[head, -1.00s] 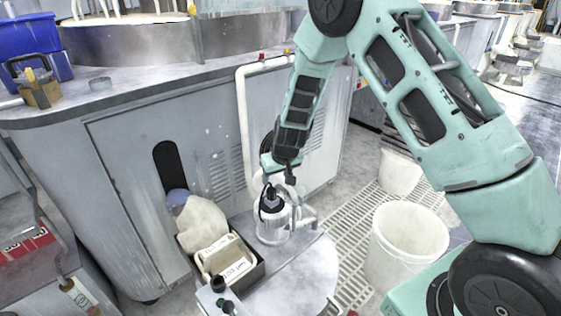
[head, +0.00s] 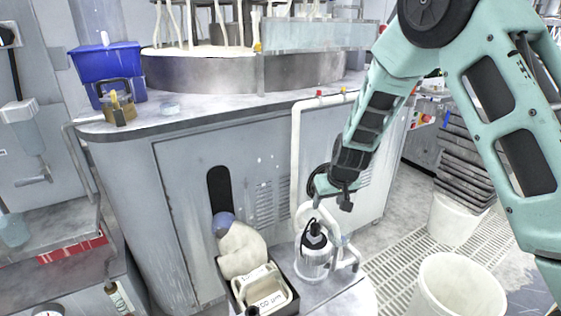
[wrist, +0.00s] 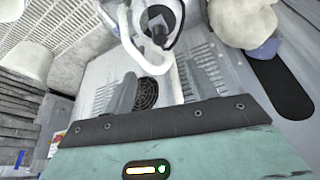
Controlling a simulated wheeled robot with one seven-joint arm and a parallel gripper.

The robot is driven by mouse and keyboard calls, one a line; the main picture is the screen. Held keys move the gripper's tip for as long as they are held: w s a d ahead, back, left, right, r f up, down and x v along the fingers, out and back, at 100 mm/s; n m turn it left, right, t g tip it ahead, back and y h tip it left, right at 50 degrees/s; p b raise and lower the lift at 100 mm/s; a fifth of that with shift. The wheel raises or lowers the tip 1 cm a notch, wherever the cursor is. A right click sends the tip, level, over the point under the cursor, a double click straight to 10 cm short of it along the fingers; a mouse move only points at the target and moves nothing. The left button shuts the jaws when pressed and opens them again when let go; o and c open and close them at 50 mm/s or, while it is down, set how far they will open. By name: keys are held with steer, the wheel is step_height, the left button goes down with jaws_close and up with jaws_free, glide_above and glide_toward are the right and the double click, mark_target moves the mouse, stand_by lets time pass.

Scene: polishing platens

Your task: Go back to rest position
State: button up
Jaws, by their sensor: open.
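My arm reaches from the upper right of the head view, bent down at its elbow. My gripper (head: 340,202) is above a clear white-bodied container with a black top (head: 315,252), beside a white upright pipe (head: 297,165). Its jaws are open, with nothing seen between them. In the wrist view, two grey finger shapes of my gripper (wrist: 155,88) stand apart in front of the louvred cabinet. The container's dark top (wrist: 158,22) shows at the top of that view. The fingertips are small and partly unclear in the head view.
The grey polishing machine (head: 180,125) fills the middle. A beige cloth-like bundle (head: 242,248) and a box (head: 268,290) are left of the container. White buckets (head: 455,290) stand on the right by the floor grating. A blue bin (head: 105,62) is at the upper left.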

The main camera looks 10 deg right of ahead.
steer(key=s+a+r+n+g+y, duration=0.25)
steer(key=s+a+r, duration=0.55)
steer(key=s+a, duration=0.45)
steer(key=s+a+r+n+g+h, duration=0.1)
steer(key=s+a+r+n, duration=0.15)
steer(key=s, duration=0.85)
steer(key=s+a+r+n+g+h, duration=0.1)
steer(key=s+r+n, duration=0.15)
steer(key=s, duration=0.85)
step_height(320, 180, up, 14)
steer(key=s+p, duration=0.1)
steer(key=p, duration=1.2)
steer(key=shift+s+d, duration=0.2)
steer(key=shift+d, duration=0.15)
